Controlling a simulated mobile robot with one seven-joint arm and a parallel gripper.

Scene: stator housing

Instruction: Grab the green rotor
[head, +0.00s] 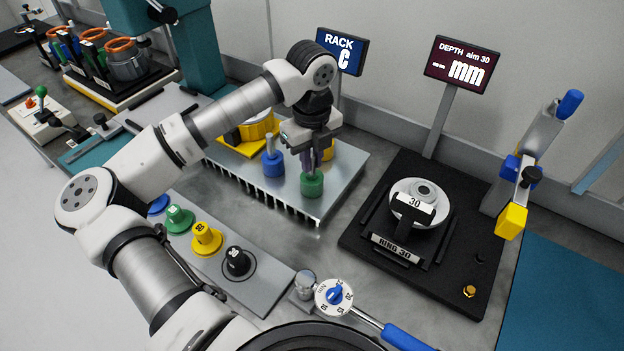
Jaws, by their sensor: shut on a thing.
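The green rotor (312,184) stands upright at the front right of the raised metal rack plate (345,172). Its green cylinder sits at the bottom, with a shaft rising above it. My gripper (310,158) points down over it and is shut on the rotor's upper shaft. The fingertips are small and partly dark in this view. The rotor's base appears at the plate's surface; I cannot tell whether it touches. A blue rotor (273,163) with a metal shaft stands just to the left of my gripper. A yellow part (328,150) is partly hidden behind my gripper.
A black fixture (400,262) marked RING 30 holds a white ring (421,203) at right. A yellow-tipped blue lever tool (511,221) stands beyond. Green, yellow and black knobs (206,238) line the front left strip. A dial wrench (334,296) lies in front. Two signs stand behind.

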